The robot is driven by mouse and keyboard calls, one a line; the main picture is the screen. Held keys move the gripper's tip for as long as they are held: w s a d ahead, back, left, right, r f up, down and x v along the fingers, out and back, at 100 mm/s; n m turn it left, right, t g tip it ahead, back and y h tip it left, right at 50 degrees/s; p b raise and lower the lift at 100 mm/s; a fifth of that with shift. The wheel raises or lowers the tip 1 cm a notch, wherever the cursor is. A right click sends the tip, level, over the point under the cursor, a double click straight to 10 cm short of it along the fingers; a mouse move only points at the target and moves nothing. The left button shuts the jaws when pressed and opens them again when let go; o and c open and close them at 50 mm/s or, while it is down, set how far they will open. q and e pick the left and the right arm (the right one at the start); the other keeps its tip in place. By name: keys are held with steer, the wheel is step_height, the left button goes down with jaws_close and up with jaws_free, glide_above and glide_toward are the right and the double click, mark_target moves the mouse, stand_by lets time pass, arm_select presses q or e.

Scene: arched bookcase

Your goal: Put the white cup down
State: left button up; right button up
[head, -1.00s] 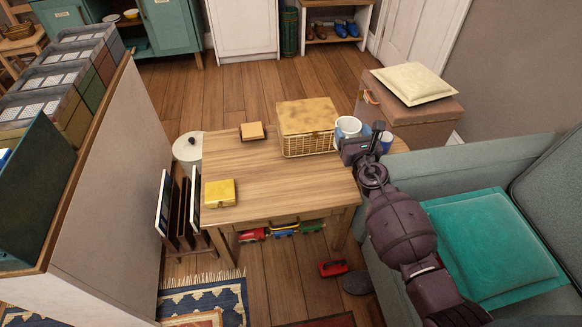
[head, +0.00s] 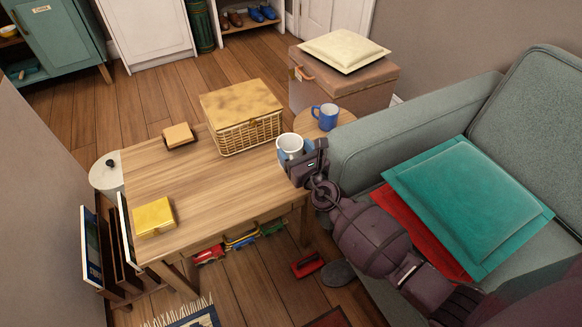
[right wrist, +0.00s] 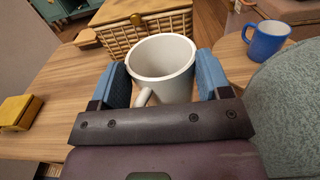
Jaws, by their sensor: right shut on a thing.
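The white cup (head: 290,143) is upright in my right gripper (head: 293,158), by the right edge of the wooden table (head: 215,195), close to the wicker basket. In the right wrist view the cup (right wrist: 160,62) sits between the two blue finger pads of the gripper (right wrist: 162,82), its handle toward the palm. The gripper is shut on it. I cannot tell whether the cup's base touches the tabletop. My left gripper is not in view.
A wicker basket (head: 242,120) stands behind the cup. A blue mug (head: 325,117) stands on a small round table to the right. A yellow box (head: 153,217) and a small tan box (head: 178,136) are on the table. Its middle is clear. The green sofa (head: 400,125) is at the right.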

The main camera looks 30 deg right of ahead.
steer(key=shift+f+b, duration=0.35)
steer(key=shift+f, duration=0.6)
step_height(320, 180, down, 4)
steer(key=shift+s+r+b, duration=0.1)
steer(key=shift+r+b, duration=0.15)
steer(key=shift+b, duration=0.8)
steer(key=shift+f, duration=0.2)
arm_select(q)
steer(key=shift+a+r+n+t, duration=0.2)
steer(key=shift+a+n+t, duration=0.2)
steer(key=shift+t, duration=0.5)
arm_select(e)
steer(key=shift+r, duration=0.1)
steer(key=o, duration=1)
steer(key=shift+o, duration=0.2)
